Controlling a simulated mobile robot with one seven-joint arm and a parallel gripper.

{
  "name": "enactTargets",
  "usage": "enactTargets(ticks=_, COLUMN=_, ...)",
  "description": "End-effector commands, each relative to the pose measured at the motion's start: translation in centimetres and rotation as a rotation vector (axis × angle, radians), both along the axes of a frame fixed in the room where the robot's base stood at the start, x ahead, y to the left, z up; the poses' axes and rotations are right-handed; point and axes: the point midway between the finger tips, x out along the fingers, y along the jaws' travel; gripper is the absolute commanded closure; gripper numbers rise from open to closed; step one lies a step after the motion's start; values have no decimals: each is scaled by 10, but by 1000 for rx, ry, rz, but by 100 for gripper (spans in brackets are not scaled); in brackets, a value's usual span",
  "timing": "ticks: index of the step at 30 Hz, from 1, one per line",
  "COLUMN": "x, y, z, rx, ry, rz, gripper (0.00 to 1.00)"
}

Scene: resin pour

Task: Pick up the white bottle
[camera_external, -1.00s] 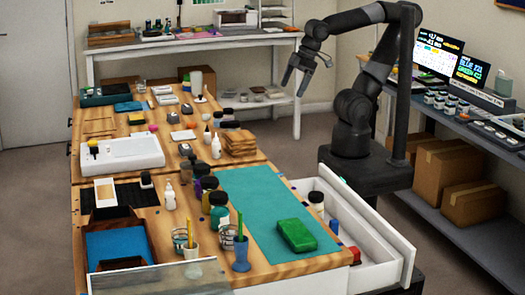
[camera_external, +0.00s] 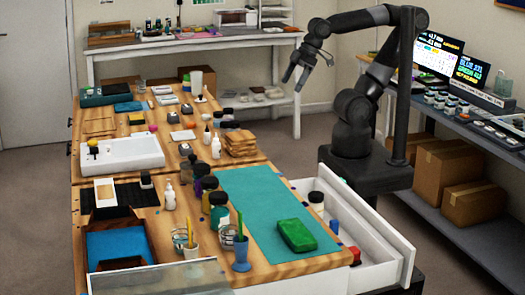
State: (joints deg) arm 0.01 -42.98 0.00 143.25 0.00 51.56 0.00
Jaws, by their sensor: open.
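Several small white bottles stand on the wooden workbench (camera_external: 240,270), and I cannot tell which one the task means. One white squeeze bottle (camera_external: 170,197) with a narrow tip stands upright near the middle left. Another white bottle (camera_external: 216,148) stands left of the stacked wooden pieces, with a smaller white bottle (camera_external: 206,135) just behind it. A white container with a dark lid (camera_external: 317,202) stands in the open drawer. My gripper (camera_external: 292,83) is open and empty, pointing down in the air beyond the bench's right side, apart from all bottles.
The open white drawer (camera_external: 398,240) juts out at the right. A green block (camera_external: 297,235) lies on the teal mat (camera_external: 255,195). Dark-lidded jars (camera_external: 219,208) and cups with sticks (camera_external: 241,250) crowd the bench near the mat. A shelf with monitors (camera_external: 455,62) stands right.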

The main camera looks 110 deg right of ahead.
Motion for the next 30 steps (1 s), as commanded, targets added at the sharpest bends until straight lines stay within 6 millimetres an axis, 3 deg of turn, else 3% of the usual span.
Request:
enactTargets(ticks=14, x=0, y=0, z=0, rx=0, ry=0, rz=0, gripper=0)
enactTargets(ticks=30, x=0, y=0, z=0, rx=0, ry=0, rz=0, gripper=43)
